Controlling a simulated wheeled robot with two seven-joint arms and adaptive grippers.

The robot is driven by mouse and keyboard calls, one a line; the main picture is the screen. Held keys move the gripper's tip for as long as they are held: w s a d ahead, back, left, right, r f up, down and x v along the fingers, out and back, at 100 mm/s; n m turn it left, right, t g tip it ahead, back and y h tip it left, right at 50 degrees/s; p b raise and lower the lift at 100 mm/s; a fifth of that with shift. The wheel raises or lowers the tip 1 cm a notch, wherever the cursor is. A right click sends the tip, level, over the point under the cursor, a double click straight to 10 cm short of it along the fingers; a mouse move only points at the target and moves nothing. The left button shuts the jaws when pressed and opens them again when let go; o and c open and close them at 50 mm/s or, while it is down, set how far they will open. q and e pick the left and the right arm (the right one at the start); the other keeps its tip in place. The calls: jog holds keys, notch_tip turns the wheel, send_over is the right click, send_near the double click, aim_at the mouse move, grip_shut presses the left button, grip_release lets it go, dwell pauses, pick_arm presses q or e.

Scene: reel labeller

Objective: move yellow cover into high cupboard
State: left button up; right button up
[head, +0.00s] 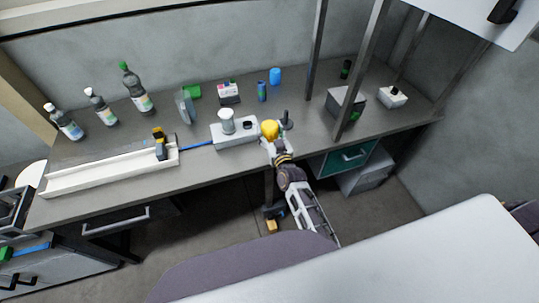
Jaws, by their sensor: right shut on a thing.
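The yellow cover (269,128) is a small rounded yellow piece above the front edge of the workbench, beside a white machine. My right gripper (273,138) reaches up to it from the lower right and is shut on it. The fingers are small here and partly hidden by the cover and the wrist. The high cupboard (465,14) is a white unit at the top right, cut off by the picture edge, with a dark handle (503,11). Its inside is not visible.
The white machine (236,134) stands left of the cover. A long white tray (95,176) and several bottles (134,88) are on the left of the workbench (200,170). Grey posts (361,70) rise at the right. A green drawer (350,157) is below the bench.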

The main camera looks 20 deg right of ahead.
aim_at(270, 142)
jog(key=shift+f, duration=0.15)
jog(key=shift+f, duration=0.55)
notch_tip(270, 142, down, 4)
jog(key=shift+r+b, duration=0.1)
jog(key=shift+b, duration=0.75)
jog(key=shift+f+b, duration=0.6)
jog(key=shift+f+b, duration=1.85)
jog(key=shift+f, duration=0.1)
jog(key=o, duration=0.9)
jog(key=shift+o, duration=0.2)
